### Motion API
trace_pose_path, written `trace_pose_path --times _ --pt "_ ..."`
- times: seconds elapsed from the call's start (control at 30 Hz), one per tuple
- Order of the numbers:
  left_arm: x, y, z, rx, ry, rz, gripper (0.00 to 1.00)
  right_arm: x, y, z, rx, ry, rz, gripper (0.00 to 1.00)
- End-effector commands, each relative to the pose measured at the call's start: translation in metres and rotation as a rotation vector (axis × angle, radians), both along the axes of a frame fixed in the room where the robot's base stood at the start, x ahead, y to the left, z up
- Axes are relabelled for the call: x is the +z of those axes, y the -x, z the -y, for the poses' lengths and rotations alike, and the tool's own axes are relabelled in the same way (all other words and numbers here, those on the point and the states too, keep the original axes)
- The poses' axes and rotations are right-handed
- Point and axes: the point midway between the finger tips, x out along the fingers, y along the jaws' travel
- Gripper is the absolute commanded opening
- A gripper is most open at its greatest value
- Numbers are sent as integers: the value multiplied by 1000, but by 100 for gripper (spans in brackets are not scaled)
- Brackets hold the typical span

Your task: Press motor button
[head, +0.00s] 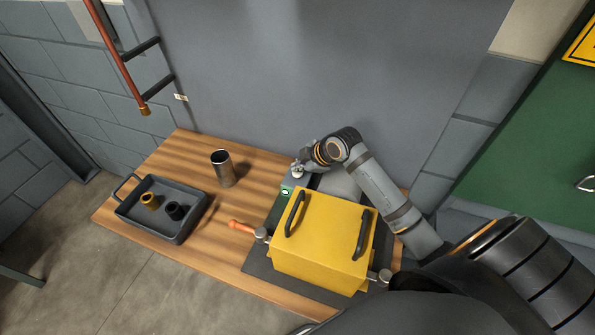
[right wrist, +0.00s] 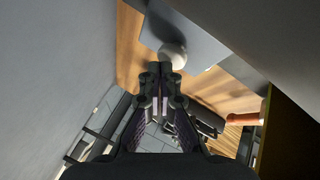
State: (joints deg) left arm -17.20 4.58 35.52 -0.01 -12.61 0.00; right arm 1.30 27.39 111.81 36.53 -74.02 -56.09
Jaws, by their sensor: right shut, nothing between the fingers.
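A small grey box with a green front (head: 288,188) stands at the back left of the yellow casing (head: 325,240). A pale rounded knob (head: 298,174) sits on its top and also shows in the right wrist view (right wrist: 173,56). My right gripper (head: 299,166) is shut and empty, with its fingertips close to the knob. In the right wrist view the closed fingertips (right wrist: 160,68) lie just below the knob in the picture. I cannot tell whether they touch it. My left gripper is not in view.
The casing has two black handles and an orange-handled lever (head: 241,227) at its left. A metal cup (head: 222,168) and a dark tray (head: 175,236) with two small cylindrical parts stand on the wooden table (head: 188,150). A grey wall rises behind.

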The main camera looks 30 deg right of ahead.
Motion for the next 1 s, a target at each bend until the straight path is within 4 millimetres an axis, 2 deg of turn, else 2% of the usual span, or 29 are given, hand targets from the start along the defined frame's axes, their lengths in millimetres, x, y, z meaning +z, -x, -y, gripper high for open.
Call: trace_pose_path --times 1.0 --pt "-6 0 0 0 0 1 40 -14 1 0 -3 -6 -8 0"
